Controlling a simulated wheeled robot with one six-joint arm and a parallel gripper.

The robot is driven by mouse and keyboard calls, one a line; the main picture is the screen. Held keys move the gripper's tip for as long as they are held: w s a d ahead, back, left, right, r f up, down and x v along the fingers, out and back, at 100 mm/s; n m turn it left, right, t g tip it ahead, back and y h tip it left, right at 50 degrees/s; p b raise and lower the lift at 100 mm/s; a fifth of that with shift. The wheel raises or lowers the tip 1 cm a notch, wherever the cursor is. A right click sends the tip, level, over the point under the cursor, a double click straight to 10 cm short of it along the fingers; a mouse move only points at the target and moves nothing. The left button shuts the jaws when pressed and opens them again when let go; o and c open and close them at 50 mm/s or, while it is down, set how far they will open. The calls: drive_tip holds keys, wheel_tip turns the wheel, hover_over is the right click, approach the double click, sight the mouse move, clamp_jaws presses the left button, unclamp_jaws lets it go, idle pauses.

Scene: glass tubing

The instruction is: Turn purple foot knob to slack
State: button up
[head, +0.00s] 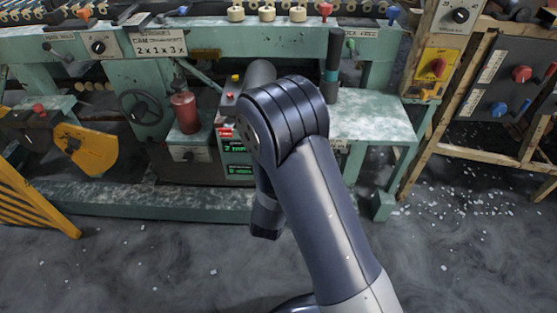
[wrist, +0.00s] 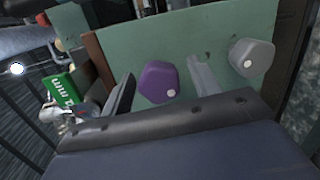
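The purple foot knob (wrist: 158,82) shows in the wrist view on a green panel (wrist: 205,38). It is a faceted knob with a pale dot near its lower right edge. My gripper (wrist: 162,68) is open, with one finger to the left of the knob and one to the right. Gaps show between the knob and both fingers. I cannot tell whether the fingertips reach alongside the knob or stop short of it. In the head view my arm hides the gripper, and I cannot see the purple knob.
A grey knob (wrist: 252,57) with a pale dot sits on the panel, right of my right finger. A bright green display (wrist: 62,90) lies to the left. In the head view, a yellow guard (head: 92,150) and a handwheel (head: 141,107) stand left; open floor lies in front.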

drive_tip(key=s+a+p, duration=0.1)
drive_tip(key=s, duration=0.9)
drive_tip(key=shift+s+a+r, duration=0.2)
drive_tip(key=shift+s+r, duration=0.15)
drive_tip(key=shift+r, duration=0.1)
drive_tip(key=w, duration=0.3)
drive_tip(key=w+d, duration=0.1)
drive_tip(key=w, duration=0.3)
drive_tip(key=w+f+b, duration=0.1)
drive_tip(key=w, duration=0.2)
drive_tip(key=shift+w+d, duration=0.2)
drive_tip(key=shift+w, duration=0.2)
drive_tip(key=shift+s+r, duration=0.1)
